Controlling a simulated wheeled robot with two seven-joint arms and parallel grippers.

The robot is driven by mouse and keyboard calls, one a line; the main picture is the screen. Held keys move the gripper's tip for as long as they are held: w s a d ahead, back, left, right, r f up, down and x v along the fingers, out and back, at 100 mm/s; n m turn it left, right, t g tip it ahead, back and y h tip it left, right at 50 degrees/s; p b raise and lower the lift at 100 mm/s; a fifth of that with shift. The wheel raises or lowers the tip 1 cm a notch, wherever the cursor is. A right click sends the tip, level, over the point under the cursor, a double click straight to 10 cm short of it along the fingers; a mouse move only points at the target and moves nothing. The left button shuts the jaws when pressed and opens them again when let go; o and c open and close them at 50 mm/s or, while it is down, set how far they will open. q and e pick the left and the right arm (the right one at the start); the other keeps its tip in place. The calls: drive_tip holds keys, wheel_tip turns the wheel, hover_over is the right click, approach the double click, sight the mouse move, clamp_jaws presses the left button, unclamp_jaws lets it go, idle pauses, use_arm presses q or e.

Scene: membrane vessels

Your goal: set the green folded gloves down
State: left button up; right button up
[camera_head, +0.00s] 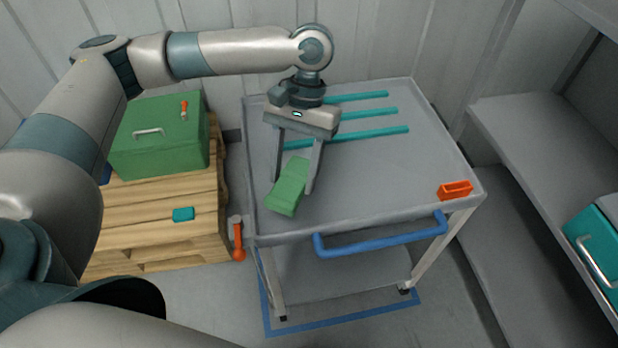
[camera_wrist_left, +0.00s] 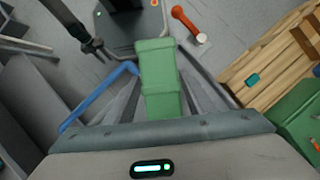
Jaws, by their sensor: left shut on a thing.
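The green folded gloves (camera_head: 290,187) are a flat green bundle held between the fingers of my left gripper (camera_head: 292,180). The gripper points down over the left front part of the grey cart top (camera_head: 365,170), and the gloves slant toward the front left. I cannot tell whether the gloves touch the cart top. In the left wrist view the gloves (camera_wrist_left: 158,75) stand out between the fingers of the gripper.
Several teal strips (camera_head: 365,114) lie on the cart's back half. An orange tray (camera_head: 455,190) sits at its right front corner, above a blue handle (camera_head: 385,238). A green case (camera_head: 158,150) and a teal item (camera_head: 183,214) rest on a wooden pallet (camera_head: 150,240) at left. The cart's middle front is clear.

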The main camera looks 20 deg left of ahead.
use_arm(q)
drive_tip(key=shift+s+a, duration=0.1)
use_arm(e)
drive_tip(key=shift+d, duration=0.15)
drive_tip(key=shift+o, duration=0.6)
drive_tip(key=shift+w+d+f, duration=0.1)
drive_tip(key=shift+w+d, duration=0.1)
drive_tip(key=shift+d, duration=0.65)
use_arm(q)
drive_tip(key=shift+w+d, duration=0.25)
drive_tip(key=shift+w, duration=0.1)
drive_tip(key=w+d+f+n+h, duration=0.1)
drive_tip(key=w+d+n, duration=0.5)
drive_tip(key=w+d, duration=0.7)
drive_tip(key=w+h, duration=0.1)
drive_tip(key=w, duration=0.2)
drive_tip(key=shift+d+f+n+t+h, duration=0.3)
drive_tip(key=shift+d+n, duration=0.05)
drive_tip(key=shift+n, duration=0.05)
use_arm(e)
drive_tip(key=shift+w+a+r, duration=0.25)
drive_tip(key=shift+w+a, duration=0.1)
drive_tip(key=shift+a, duration=0.35)
use_arm(q)
drive_tip(key=shift+a, duration=0.1)
use_arm(e)
drive_tip(key=shift+d, duration=0.1)
